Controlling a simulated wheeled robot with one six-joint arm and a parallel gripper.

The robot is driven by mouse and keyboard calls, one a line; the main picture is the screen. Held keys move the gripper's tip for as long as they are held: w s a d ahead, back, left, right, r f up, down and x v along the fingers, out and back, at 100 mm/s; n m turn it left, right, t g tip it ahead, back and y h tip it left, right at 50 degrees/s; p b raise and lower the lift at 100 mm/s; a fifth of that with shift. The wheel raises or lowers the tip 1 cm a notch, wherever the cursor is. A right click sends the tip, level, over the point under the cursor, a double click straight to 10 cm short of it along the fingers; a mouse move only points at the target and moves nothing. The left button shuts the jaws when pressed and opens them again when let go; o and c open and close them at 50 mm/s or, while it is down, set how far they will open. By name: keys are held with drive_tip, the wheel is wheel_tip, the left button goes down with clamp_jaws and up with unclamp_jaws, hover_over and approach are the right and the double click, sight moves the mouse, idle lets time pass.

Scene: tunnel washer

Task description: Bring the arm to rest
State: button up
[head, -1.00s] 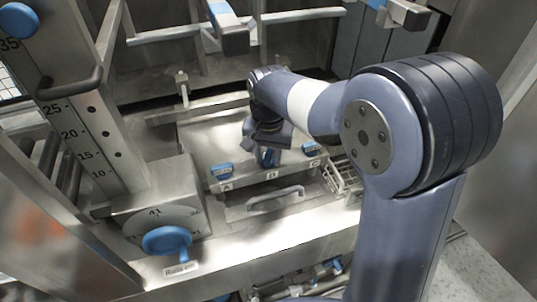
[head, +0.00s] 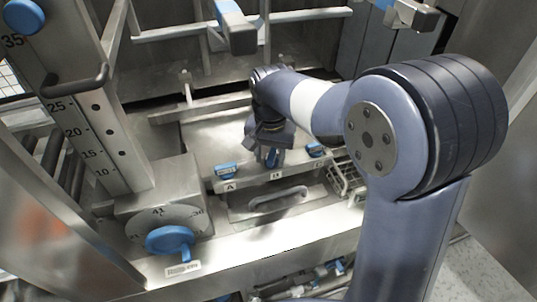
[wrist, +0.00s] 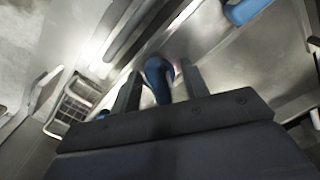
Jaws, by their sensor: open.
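My arm reaches from the right over the steel panel of the washer in the head view. My gripper (head: 270,152) points down at the middle of the panel, by the blue knob at label B (head: 273,158). In the wrist view my gripper (wrist: 158,82) shows two dark fingers apart, one on each side of the blue knob (wrist: 158,78). I cannot tell whether the fingers touch it. Blue knobs at A (head: 227,171) and at the right (head: 316,150) stand on either side.
A steel handle (head: 278,200) lies in front of the labels. A wire basket (head: 347,180) is at the right. A dial with a blue knob (head: 170,240) and a numbered scale post (head: 85,125) stand at the left. A blue-capped bar (head: 236,28) juts out above.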

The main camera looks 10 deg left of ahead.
wheel_tip(320, 180, up, 8)
drive_tip(key=shift+s+f, duration=0.1)
drive_tip(key=shift+f, duration=0.15)
drive_tip(key=shift+d+f, duration=0.15)
drive_tip(key=shift+f, duration=1.8)
drive_tip(key=shift+d+f, duration=0.1)
drive_tip(key=shift+f, duration=1.8)
